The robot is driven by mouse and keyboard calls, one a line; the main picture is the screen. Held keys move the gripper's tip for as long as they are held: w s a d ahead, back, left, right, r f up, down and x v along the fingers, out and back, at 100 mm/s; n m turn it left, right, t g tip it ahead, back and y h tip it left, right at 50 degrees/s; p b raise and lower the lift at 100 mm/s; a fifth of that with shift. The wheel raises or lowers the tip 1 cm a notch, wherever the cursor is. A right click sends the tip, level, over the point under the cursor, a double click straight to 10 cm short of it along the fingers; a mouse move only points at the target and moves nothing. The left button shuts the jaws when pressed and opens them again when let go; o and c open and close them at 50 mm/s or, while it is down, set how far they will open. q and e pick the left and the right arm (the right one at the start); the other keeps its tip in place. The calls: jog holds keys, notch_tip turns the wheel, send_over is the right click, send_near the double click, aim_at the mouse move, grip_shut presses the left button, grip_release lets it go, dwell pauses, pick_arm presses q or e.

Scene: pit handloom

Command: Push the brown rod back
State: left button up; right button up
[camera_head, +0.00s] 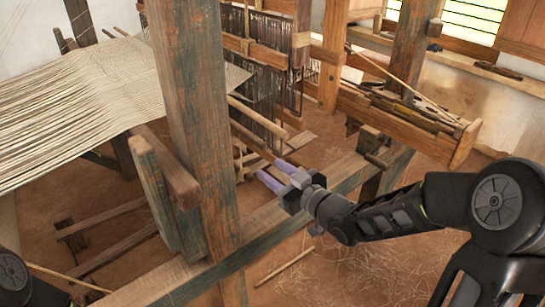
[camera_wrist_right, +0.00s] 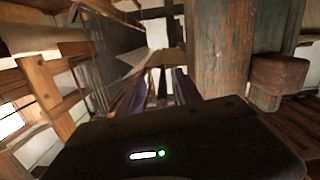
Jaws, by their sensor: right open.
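Brown wooden rods stick out side by side behind the big post. The upper rod (camera_head: 258,118) slants down to the right, and a second rod (camera_head: 252,143) lies just below it. I cannot tell for certain which is the brown rod. My right gripper (camera_head: 270,168) has two purple fingers standing apart, with nothing seen between them. They point left, just below the rods' right ends; contact cannot be made out. In the right wrist view the fingers (camera_wrist_right: 160,88) point forward beside the post. My left gripper is out of view.
The thick post (camera_head: 196,120) stands close left of my right gripper. A long beam (camera_head: 245,232) runs below it. White warp threads (camera_head: 80,105) stretch at left. A wooden trough (camera_head: 400,115) lies at right. The floor at the lower right has a loose stick (camera_head: 284,268).

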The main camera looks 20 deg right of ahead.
jog(key=s+a+f+m+g, duration=0.1)
jog(key=s+a+f+g, duration=0.1)
jog(key=f, duration=0.6)
jog(key=s+a+f+m+g+h+b, duration=0.1)
jog(key=s+a+f+m+g, duration=0.1)
jog(key=f, duration=0.7)
jog(key=s+a+f+m+g+b, duration=0.1)
jog(key=s+f, duration=0.3)
jog(key=f, duration=0.5)
jog(key=shift+s+a+f+m+g+h, duration=0.2)
jog(key=shift+s+a+m+g+h, duration=0.1)
jog(key=shift+a+g, duration=0.5)
jog(key=n+t+y+b, duration=0.1)
jog(key=n+t+y, duration=0.1)
jog(key=n+t, duration=0.5)
send_near(264, 146)
jog(key=shift+m+t, duration=0.3)
jog(key=shift+m, duration=0.3)
jog(key=x, duration=0.5)
jog(key=shift+w+a+f, duration=0.15)
jog(key=shift+w+f, duration=0.05)
jog(key=shift+f, duration=0.1)
